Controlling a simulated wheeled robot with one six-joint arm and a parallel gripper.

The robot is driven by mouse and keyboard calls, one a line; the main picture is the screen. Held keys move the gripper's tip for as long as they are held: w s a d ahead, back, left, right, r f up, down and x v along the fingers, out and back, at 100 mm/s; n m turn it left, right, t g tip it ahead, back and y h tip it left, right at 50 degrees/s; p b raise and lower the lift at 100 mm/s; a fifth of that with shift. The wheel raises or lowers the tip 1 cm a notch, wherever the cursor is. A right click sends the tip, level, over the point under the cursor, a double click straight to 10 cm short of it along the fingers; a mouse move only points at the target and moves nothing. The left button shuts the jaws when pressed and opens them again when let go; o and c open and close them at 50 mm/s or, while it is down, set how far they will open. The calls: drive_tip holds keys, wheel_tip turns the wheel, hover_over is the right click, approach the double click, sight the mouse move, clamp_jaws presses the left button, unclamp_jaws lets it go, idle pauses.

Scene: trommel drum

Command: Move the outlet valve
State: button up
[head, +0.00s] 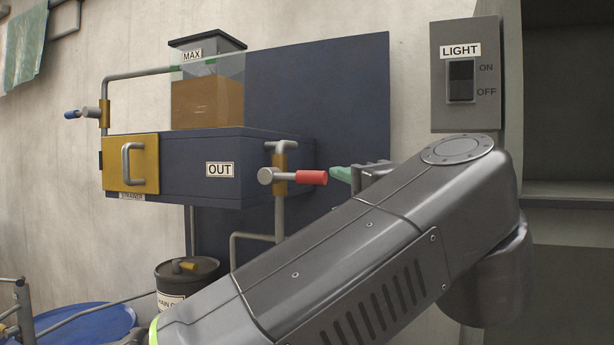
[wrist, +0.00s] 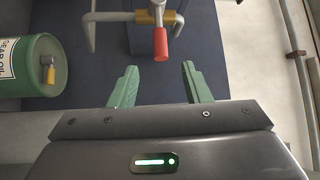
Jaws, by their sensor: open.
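The outlet valve has a red-gripped lever (head: 311,177) on a grey stem with a yellow body (head: 280,161), beside the OUT label (head: 220,169). The lever sticks out level to the right in the head view. In the wrist view the red grip (wrist: 160,44) lies just beyond and between the two green fingers of my gripper (wrist: 157,80). My gripper is open and empty, with the lever apart from both fingers.
A blue-handled valve (head: 73,114) is at the upper left, above the yellow strainer door (head: 130,163). A light switch (head: 461,81) is on the right. A drum (head: 187,284) stands below; a green oil drum (wrist: 38,75) is left in the wrist view. Pipes run near the valve.

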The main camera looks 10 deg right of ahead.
sight(313, 180)
drive_tip(key=shift+p+x, duration=2.15)
drive_tip(key=shift+x, duration=3.95)
drive_tip(key=shift+a, duration=0.1)
clamp_jaws()
